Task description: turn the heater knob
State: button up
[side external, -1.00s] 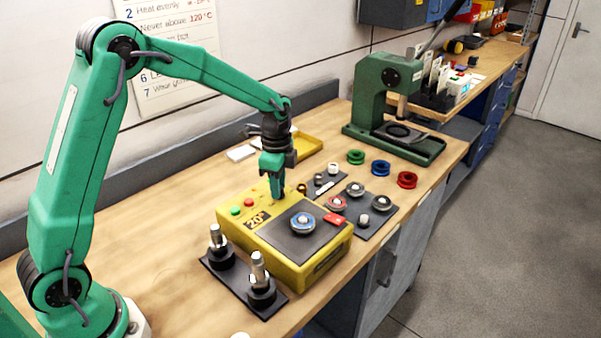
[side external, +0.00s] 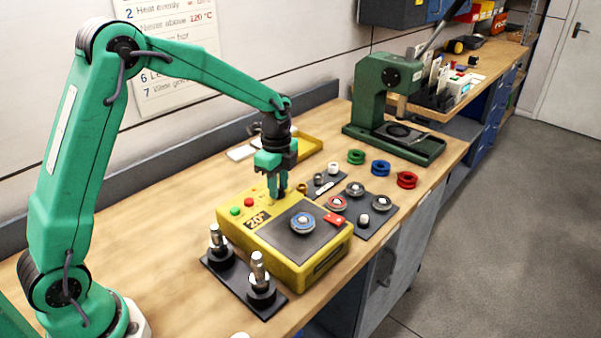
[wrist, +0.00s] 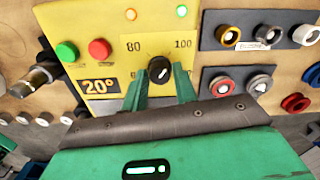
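The heater is a yellow box (side external: 335,246) with a dark top plate, a round disc (side external: 303,223) on that plate and a display (side external: 257,220) reading 20°. In the wrist view the heater knob (wrist: 159,69) is black with a white pointer line slanting up to the right. Labels 80 and 100 stand around it; lower labels are partly hidden by my fingers. My gripper (side external: 277,191) is over the heater's rear panel, pointing down. In the wrist view its green fingertips (wrist: 159,75) are apart, one on each side of the knob, with a small gap showing.
A green button (wrist: 67,51) and a red button (wrist: 100,50) sit left of the knob. A stand with metal posts (side external: 258,268) is in front of the heater. Dark plates with rings (side external: 379,229) lie to the right. A green press (side external: 384,110) stands behind.

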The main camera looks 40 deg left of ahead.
aim_at(279, 188)
jog(key=o, duration=0.4)
jog(key=shift+c, duration=0.2)
jog(key=shift+r, duration=3.9)
jog(key=s+r+n+t, duration=0.3)
jog(key=s+r+n, duration=0.55)
jog(key=s, duration=0.55)
jog(key=s+d+n+t, duration=0.1)
jog(key=s+n+t, duration=0.1)
jog(key=s+n, duration=0.5)
jog(key=s+f, duration=0.1)
jog(key=s, duration=0.3)
jog(key=shift+t, duration=0.3)
